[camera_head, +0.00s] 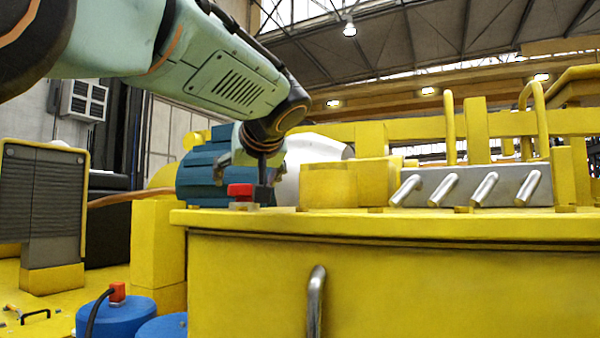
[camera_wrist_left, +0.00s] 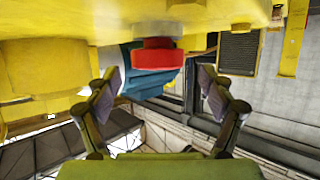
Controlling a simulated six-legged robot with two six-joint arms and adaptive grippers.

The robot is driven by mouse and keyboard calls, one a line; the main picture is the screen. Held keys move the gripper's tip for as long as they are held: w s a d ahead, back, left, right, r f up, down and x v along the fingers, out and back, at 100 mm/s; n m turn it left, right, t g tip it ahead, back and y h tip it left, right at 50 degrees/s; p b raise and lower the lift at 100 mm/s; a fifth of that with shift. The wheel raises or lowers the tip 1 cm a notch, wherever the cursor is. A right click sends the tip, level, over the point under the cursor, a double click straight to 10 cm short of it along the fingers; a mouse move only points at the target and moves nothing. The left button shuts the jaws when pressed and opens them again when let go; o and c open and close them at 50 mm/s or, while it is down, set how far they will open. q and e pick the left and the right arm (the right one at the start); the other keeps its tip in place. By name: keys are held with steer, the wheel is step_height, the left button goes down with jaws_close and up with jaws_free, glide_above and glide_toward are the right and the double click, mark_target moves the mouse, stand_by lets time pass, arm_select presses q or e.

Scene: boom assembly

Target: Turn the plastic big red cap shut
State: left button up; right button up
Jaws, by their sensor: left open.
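The big red cap (camera_head: 240,190) sits on a small tan base at the left end of the yellow machine top. In the left wrist view, which is upside down, the red cap (camera_wrist_left: 157,55) shows beyond and between the two spread fingers. My left gripper (camera_wrist_left: 158,86) is open and empty, with a visible gap between its fingertips and the cap. In the head view my left gripper (camera_head: 262,185) points down beside the cap and its finger overlaps the cap's right edge. My right gripper is in neither view.
A blue motor (camera_head: 197,170) stands behind the cap. A yellow block (camera_head: 345,185) and several slanted metal handles (camera_head: 440,190) stand to the right on the yellow machine (camera_head: 400,280). Blue drums (camera_head: 112,318), one with a smaller red fitting (camera_head: 117,291), stand lower left.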

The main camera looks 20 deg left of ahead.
mark_target(244, 185)
arm_select(q)
steer(key=shift+w+p, duration=0.15)
steer(key=shift+p, duration=0.15)
steer(key=shift+w+a+f, duration=0.1)
steer(key=shift+w+f, duration=0.1)
steer(key=shift+w, duration=0.15)
steer(key=shift+w+a+f, duration=0.15)
steer(key=shift+w+a, duration=0.1)
steer(key=shift+w+a+f, duration=0.3)
steer(key=shift+w+a, duration=0.05)
steer(key=shift+a, duration=0.25)
steer(key=shift+d, duration=0.25)
steer(key=shift+c, duration=0.9)
steer(key=shift+d+r, duration=0.1)
steer(key=shift+d, duration=0.1)
steer(key=shift+c, duration=1.3)
steer(key=shift+s+a, duration=0.15)
steer(key=shift+a, duration=0.05)
steer(key=c, duration=0.3)
steer(key=shift+d, duration=0.1)
steer(key=c, duration=0.4)
